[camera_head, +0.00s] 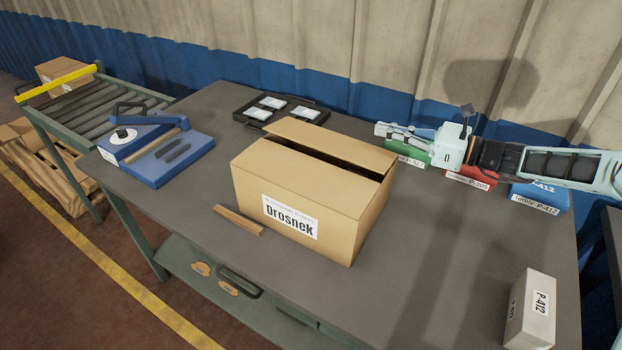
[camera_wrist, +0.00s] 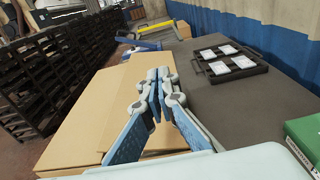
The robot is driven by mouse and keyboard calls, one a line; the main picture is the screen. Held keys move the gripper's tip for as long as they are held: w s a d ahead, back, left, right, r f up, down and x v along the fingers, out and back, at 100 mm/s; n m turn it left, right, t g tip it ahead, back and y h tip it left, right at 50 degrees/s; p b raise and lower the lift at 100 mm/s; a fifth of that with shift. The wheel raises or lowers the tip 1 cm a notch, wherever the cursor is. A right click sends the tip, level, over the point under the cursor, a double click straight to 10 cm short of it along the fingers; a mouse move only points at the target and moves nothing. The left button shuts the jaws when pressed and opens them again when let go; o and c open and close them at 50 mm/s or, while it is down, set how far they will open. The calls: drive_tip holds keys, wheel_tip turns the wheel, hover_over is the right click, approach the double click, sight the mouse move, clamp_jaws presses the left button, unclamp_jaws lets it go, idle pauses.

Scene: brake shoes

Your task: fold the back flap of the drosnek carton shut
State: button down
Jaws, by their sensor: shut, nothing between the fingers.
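The Drosnek carton (camera_head: 300,195) stands on the workbench with its label facing the front. Its front top side looks folded down. The back flap (camera_head: 335,143) is raised at a slant, with a dark gap along its front and right side. My gripper (camera_head: 380,129) is behind the carton's back right corner, pointing left. In the wrist view, my gripper (camera_wrist: 159,76) is shut and empty, at the edge of the carton's brown cardboard (camera_wrist: 95,105). Whether the fingers touch the flap is unclear.
Green, red (camera_head: 470,174) and blue (camera_head: 541,196) labelled boxes stand under my arm. A black tray (camera_head: 246,106) with white packets lies behind the carton. A blue fixture (camera_head: 157,160) is left, a wooden strip (camera_head: 240,221) in front. A white P-412 box (camera_head: 530,310) stands front right.

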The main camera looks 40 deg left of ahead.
drive_tip(key=w+d+r+p, duration=0.1)
drive_tip(key=d+r+p, duration=0.2)
drive_tip(key=d, duration=0.7)
drive_tip(key=shift+r+p, duration=0.4)
drive_tip(key=shift+p, duration=0.75)
